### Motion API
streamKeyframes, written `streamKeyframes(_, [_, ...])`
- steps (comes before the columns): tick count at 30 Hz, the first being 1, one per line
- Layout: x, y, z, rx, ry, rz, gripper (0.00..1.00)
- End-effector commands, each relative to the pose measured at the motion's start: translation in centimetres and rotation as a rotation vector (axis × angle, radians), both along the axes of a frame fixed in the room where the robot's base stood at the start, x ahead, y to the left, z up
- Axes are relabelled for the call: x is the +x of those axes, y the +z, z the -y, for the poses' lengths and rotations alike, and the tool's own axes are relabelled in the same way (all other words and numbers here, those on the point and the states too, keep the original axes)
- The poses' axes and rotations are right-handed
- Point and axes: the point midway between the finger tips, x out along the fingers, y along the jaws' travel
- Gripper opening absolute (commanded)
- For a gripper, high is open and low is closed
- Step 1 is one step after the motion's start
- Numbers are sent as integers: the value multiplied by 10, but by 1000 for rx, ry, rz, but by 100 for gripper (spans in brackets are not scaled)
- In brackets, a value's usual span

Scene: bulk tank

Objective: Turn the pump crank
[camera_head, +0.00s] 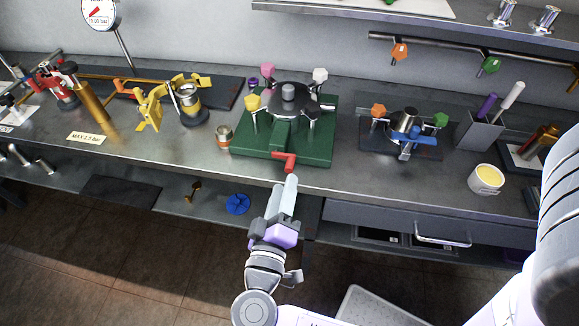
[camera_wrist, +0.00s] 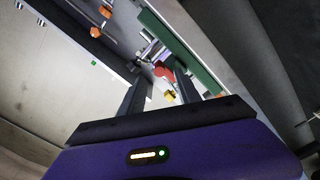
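A red crank handle (camera_head: 285,161) sticks out at the front edge of a green base plate (camera_head: 250,139), which carries a dark round pump-like unit (camera_head: 288,97) with coloured knobs around it. I take the red handle to be the pump crank. My gripper (camera_head: 289,184) is just in front of the bench edge, close to the red handle. In the wrist view my gripper (camera_wrist: 160,92) has its two dark fingers spread apart. The red handle (camera_wrist: 164,74) shows beyond the fingertips, roughly in line with the gap, and looks apart from them. Nothing is held.
A small copper-lidded jar (camera_head: 224,136) stands left of the green plate. A smaller unit with a blue lever (camera_head: 408,136) and a yellow-filled cup (camera_head: 486,180) are to the right. A lower shelf holds a blue knob (camera_head: 237,204). A drawer handle (camera_head: 442,241) juts out at right.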

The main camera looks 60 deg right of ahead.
Motion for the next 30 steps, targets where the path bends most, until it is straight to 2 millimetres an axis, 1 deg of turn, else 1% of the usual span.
streamKeyframes(1, [2,1,8,-1,-1,2,40])
streamKeyframes(6, [11,1,33,-1,-1,3,40])
streamKeyframes(9, [16,1,45,-1,0,5,40])
streamKeyframes(12, [19,1,53,0,1,4,40])
streamKeyframes(16, [21,1,58,0,1,4,40])
streamKeyframes(23, [21,1,59,0,1,4,40])
streamKeyframes(29, [21,1,59,-2,1,5,2])
streamKeyframes(30, [21,1,59,-1,1,6,0])
